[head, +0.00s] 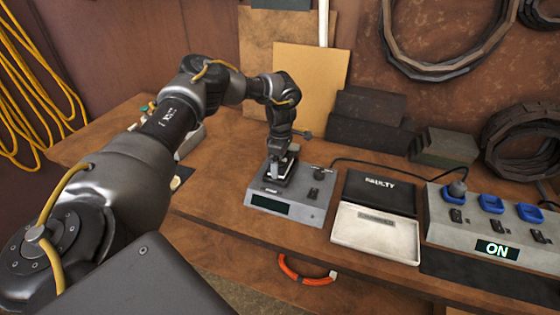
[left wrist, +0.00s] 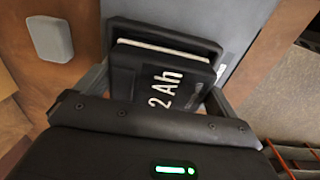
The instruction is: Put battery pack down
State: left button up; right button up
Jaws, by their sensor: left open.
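The battery pack, black and marked "2 Ah" (left wrist: 165,88), shows between the fingers of my left gripper (left wrist: 158,90) in the left wrist view. The fingers stand open on either side of it. I cannot tell whether either finger touches it. In the head view my left gripper (head: 281,163) points down at the top of a grey device (head: 272,208) with a dark display. The pack is mostly hidden there by the gripper, and it appears to rest on the device's dark top. My right gripper is not in view.
An open case marked "FAULTY" (head: 380,193) lies right of the device, its pale tray (head: 375,235) empty-looking. A grey unit (head: 475,225) with blue sockets and an "ON" display stands further right. Dark blocks (head: 365,120) stand behind. A red-orange handle (head: 305,275) sits at the bench front.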

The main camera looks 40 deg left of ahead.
pick_arm(q)
jog(key=shift+s+d+f, duration=0.2)
jog(key=shift+s+f, duration=0.05)
jog(key=shift+f, duration=0.1)
notch_tip(320, 180, up, 13)
jog(key=b, duration=0.2)
jog(key=shift+w+a, duration=0.2)
jog(key=shift+w, duration=0.05)
